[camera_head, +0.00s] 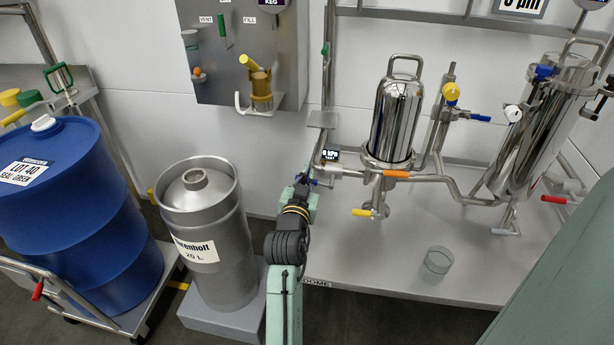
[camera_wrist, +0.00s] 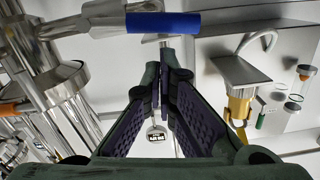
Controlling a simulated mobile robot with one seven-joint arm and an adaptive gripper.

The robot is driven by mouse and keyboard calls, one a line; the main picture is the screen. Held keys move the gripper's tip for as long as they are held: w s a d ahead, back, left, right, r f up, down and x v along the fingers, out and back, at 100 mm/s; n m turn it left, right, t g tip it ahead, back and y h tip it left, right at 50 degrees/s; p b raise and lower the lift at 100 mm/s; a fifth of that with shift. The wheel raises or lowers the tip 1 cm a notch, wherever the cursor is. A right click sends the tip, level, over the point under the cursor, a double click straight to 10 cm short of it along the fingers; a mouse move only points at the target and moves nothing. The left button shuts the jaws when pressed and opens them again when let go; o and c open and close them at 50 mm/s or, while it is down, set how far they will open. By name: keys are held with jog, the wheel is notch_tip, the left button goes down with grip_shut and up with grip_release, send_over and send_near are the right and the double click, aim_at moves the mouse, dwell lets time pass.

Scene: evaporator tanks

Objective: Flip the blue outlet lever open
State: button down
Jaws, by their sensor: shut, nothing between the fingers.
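A blue lever (camera_wrist: 163,22) shows at the top of the wrist view, joined on its left to a steel valve body (camera_wrist: 105,18). It lies about level across the picture, just beyond my fingertips. My gripper (camera_wrist: 160,68) is shut and empty, its fingertips pointing up at the lever; whether they touch it I cannot tell. In the head view my gripper (camera_head: 303,188) is beside the pipe end left of the steel filter housing (camera_head: 397,115). A small patch of blue (camera_head: 301,179) shows there, mostly hidden by my gripper and arm.
A small pressure display (camera_head: 330,155) stands just beside my gripper. An orange lever (camera_head: 396,174) and a yellow lever (camera_head: 362,212) are to its right. A steel keg (camera_head: 205,235) and a blue drum (camera_head: 70,215) stand left. A clear beaker (camera_head: 437,262) stands on the bench.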

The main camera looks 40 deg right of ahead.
jog(key=shift+w+f, duration=0.1)
jog(key=shift+f, duration=0.25)
jog(key=shift+w+a+f+n+b, duration=0.15)
jog(key=shift+f+n+b, duration=0.1)
jog(key=shift+f+n, duration=0.25)
jog(key=shift+w+a+f+n+b, duration=0.15)
jog(key=shift+f+n+b, duration=0.1)
jog(key=shift+f+n, duration=0.25)
jog(key=shift+d+f, duration=0.1)
